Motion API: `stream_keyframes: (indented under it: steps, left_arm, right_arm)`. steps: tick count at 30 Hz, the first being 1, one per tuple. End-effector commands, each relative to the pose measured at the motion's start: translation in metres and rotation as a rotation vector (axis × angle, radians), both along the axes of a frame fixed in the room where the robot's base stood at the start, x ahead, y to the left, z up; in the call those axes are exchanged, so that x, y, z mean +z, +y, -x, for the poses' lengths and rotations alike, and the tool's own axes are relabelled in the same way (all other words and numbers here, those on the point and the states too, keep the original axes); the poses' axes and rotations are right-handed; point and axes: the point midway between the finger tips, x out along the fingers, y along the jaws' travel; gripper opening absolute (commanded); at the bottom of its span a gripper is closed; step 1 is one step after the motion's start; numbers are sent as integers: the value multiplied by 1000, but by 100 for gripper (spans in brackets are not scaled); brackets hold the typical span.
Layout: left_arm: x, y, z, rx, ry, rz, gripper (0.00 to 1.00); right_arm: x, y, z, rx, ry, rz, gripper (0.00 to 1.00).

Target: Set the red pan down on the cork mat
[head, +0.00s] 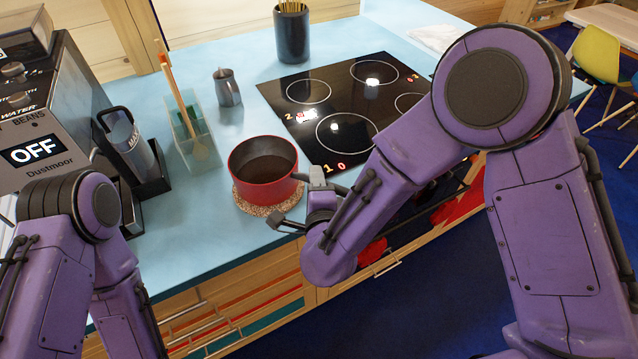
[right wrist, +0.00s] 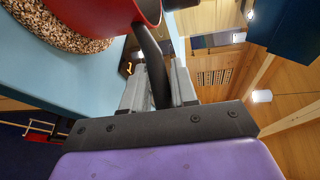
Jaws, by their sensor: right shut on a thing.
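The red pan (head: 263,173) is upright and looks empty, over the cork mat (head: 258,209) on the light blue counter. The mat shows below the pan's front and side. In the right wrist view, the pan (right wrist: 95,10) meets the speckled mat (right wrist: 45,30) at its edge; I cannot tell whether it rests fully or hangs slightly above. My right gripper (head: 312,182) is shut on the pan's dark handle (right wrist: 152,60), to the right of the pan. Of my left arm only upper links show at the left; its gripper is out of view.
A black hob (head: 345,105) lies behind and right of the pan. A clear utensil holder (head: 188,140), metal jug (head: 227,88) and black utensil pot (head: 292,35) stand behind. A coffee machine (head: 50,110) is at the left. The counter in front-left of the pan is clear.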

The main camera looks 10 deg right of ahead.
Motion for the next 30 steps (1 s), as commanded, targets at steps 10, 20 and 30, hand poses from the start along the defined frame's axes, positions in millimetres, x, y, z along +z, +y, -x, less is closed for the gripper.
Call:
stream_keyframes:
  steps: [10, 20, 30]
  left_arm:
    - [0, 0, 1, 0, 1, 0, 43]
    - [-3, 0, 0, 0, 1, 0, 43]
    - [-4, 0, 1, 0, 1, 0, 43]
  right_arm:
    - [2, -2, -1, -6, -6, -6, 0]
    - [-2, -1, -1, -3, -5, -5, 41]
    - [-6, -1, 2, -1, 5, 3, 57]
